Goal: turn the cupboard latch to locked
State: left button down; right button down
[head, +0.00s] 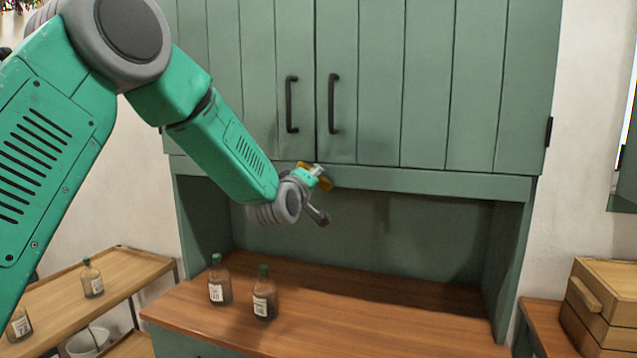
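The green cupboard (420,80) has two closed doors with dark handles, seen in the head view. The brass latch (326,184) sits on the rail just below where the doors meet. Its visible brass slants from upper left to lower right, and the gripper hides part of it, so I cannot tell its setting. My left gripper (319,194) is at the latch, with its fingers apart. The upper finger overlaps the latch; the lower one hangs below it. I cannot tell whether they touch. My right gripper is not in view.
Two brown bottles (219,281) (264,294) stand on the wooden counter (370,325) below my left gripper. A side shelf (120,270) with more bottles is at left. Wooden boxes (605,300) are at right. The counter's right part is clear.

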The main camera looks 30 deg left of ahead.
pick_arm(q)
jog(key=m, duration=0.3)
jog(key=m+b, duration=0.1)
jog(key=m, duration=0.3)
jog(key=r+m, duration=0.1)
jog(key=m, duration=0.3)
jog(key=shift+a+b, duration=0.3)
jog(key=shift+m, duration=0.3)
jog(key=c, duration=1.3)
grip_release()
jog(key=shift+f, duration=0.2)
jog(key=shift+f, duration=0.15)
jog(key=v, duration=1.2)
jog(key=shift+d, duration=0.1)
